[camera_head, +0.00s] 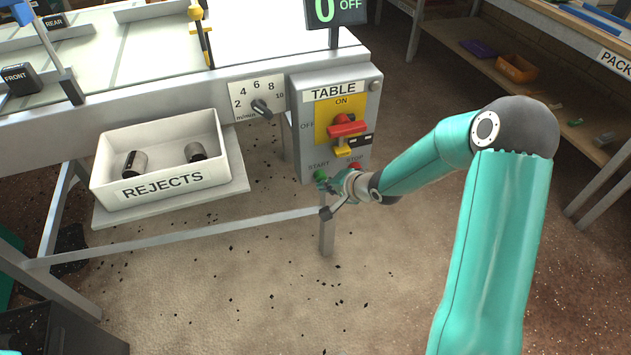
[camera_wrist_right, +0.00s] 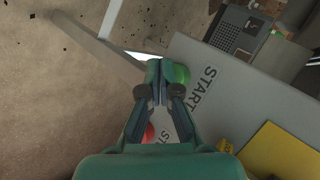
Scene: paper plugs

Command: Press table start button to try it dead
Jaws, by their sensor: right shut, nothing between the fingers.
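The green START button (camera_head: 320,174) sits low on the left of the grey TABLE control box (camera_head: 299,140). The red STOP button (camera_head: 355,166) is to its right. My right gripper (camera_head: 325,186) is shut and empty, right at the START button. In the right wrist view, its closed fingertips (camera_wrist_right: 160,72) lie beside the green button (camera_wrist_right: 182,74), partly in front of it. I cannot tell whether they touch. The red button (camera_wrist_right: 149,133) is partly hidden by the fingers. The display (camera_head: 335,10) reads 0 and OFF. My left gripper is out of view.
Above the buttons, a red switch handle (camera_head: 346,127) lies across a yellow plate (camera_head: 325,108), with a yellow and black item hanging at it. A speed dial (camera_head: 262,108) and the REJECTS tray (camera_head: 166,184) are to the left. Open floor lies below.

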